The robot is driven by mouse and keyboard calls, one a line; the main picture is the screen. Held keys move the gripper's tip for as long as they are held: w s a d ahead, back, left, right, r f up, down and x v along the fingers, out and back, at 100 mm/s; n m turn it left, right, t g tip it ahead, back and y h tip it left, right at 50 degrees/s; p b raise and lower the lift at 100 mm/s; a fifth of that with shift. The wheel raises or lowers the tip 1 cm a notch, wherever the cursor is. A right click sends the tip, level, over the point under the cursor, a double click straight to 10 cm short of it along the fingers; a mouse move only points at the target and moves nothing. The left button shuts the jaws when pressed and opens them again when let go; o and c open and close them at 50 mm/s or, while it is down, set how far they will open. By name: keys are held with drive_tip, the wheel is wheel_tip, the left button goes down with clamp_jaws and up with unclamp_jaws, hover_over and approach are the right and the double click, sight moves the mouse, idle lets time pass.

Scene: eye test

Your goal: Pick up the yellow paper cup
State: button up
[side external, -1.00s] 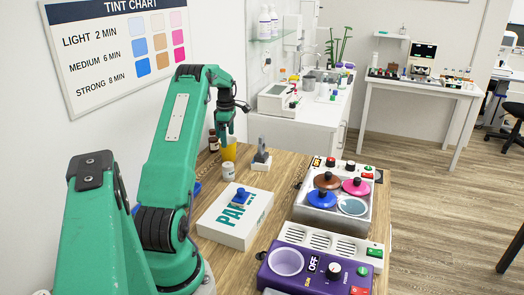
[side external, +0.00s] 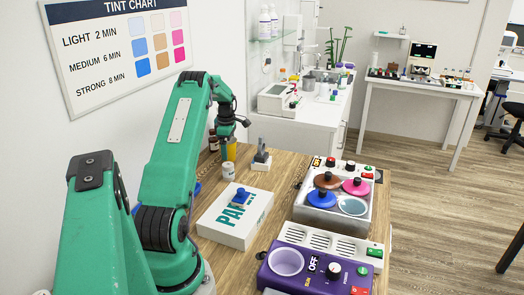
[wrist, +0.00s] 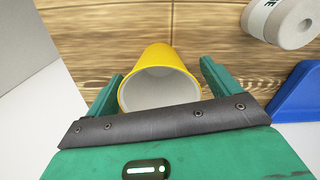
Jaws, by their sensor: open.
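The yellow paper cup (side external: 231,153) stands at the far end of the wooden table, partly hidden behind my gripper (side external: 229,143). In the wrist view the cup (wrist: 171,60) is yellow outside and white inside, with its open mouth facing the camera. My gripper (wrist: 160,88) is open, with one green finger on the left of the cup and one on the right. A gap shows on the right side; the left finger is very close to the rim, and I cannot tell whether it touches.
A white box (side external: 226,226) and a heater tray (side external: 362,216) are nearer.

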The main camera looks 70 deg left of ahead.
idle(0.3)
drive_tip(key=c, duration=1)
drive_tip(key=shift+r, duration=0.15)
wheel_tip(320, 180, up, 10)
idle(0.5)
